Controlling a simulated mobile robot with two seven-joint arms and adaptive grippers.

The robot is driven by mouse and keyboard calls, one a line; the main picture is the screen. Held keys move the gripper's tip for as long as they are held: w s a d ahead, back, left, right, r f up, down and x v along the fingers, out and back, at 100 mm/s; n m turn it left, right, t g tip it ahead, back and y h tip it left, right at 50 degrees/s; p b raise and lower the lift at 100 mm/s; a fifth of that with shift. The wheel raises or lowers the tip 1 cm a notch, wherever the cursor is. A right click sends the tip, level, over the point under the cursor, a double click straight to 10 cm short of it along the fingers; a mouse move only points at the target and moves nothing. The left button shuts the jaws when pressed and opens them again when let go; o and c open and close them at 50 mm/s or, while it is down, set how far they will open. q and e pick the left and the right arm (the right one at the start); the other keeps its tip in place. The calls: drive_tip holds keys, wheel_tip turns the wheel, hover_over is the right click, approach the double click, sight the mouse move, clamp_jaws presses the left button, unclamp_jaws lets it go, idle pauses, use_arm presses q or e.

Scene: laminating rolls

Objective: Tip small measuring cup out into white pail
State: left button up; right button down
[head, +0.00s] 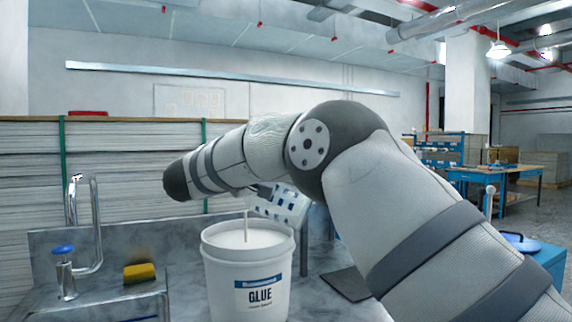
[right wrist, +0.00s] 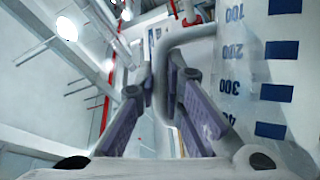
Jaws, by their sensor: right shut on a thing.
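The small measuring cup (head: 282,206) is clear with blue marks. It is tilted, above and behind the right part of the white pail's rim. The white pail (head: 222,275) has a blue "GLUE" label and stands on the counter with white contents showing. A thin pale upright line shows over its opening; I cannot tell if it is a stick or a stream. In the right wrist view my right gripper (right wrist: 165,85) is shut on the handle of the cup (right wrist: 245,70), whose scale shows at the right. My arm hides much of the gripper in the head view. My left gripper is not in view.
A sink with a tall tap (head: 98,225), a blue-topped dispenser (head: 64,270) and a yellow sponge (head: 139,272) are left of the pail. Stacked sheets (head: 110,165) stand behind. A dark flat mat (head: 347,284) lies right of the pail. A blue workbench (head: 510,185) is far right.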

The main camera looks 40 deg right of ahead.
drive_tip(key=shift+w+a+r+n+h, duration=0.3)
drive_tip(key=shift+w+a+r+n, duration=0.05)
drive_tip(key=shift+w+n, duration=0.35)
drive_tip(key=shift+w+a+r+b, duration=0.1)
drive_tip(key=shift+r+b, duration=0.15)
drive_tip(key=shift+b, duration=0.05)
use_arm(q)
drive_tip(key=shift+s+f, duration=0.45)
use_arm(e)
drive_tip(key=shift+n, duration=0.3)
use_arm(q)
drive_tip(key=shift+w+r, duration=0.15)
use_arm(e)
drive_tip(key=shift+r, duration=0.15)
drive_tip(key=shift+w+a+n+t, duration=0.2)
drive_tip(key=shift+w+n+t, duration=0.1)
drive_tip(key=shift+w, duration=0.05)
drive_tip(key=shift+w+a+r+n+h, duration=0.3)
drive_tip(key=shift+w+n+h, duration=0.1)
drive_tip(key=shift+w+n, duration=0.1)
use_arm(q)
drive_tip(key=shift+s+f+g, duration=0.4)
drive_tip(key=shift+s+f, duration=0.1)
use_arm(e)
drive_tip(key=shift+r, duration=0.1)
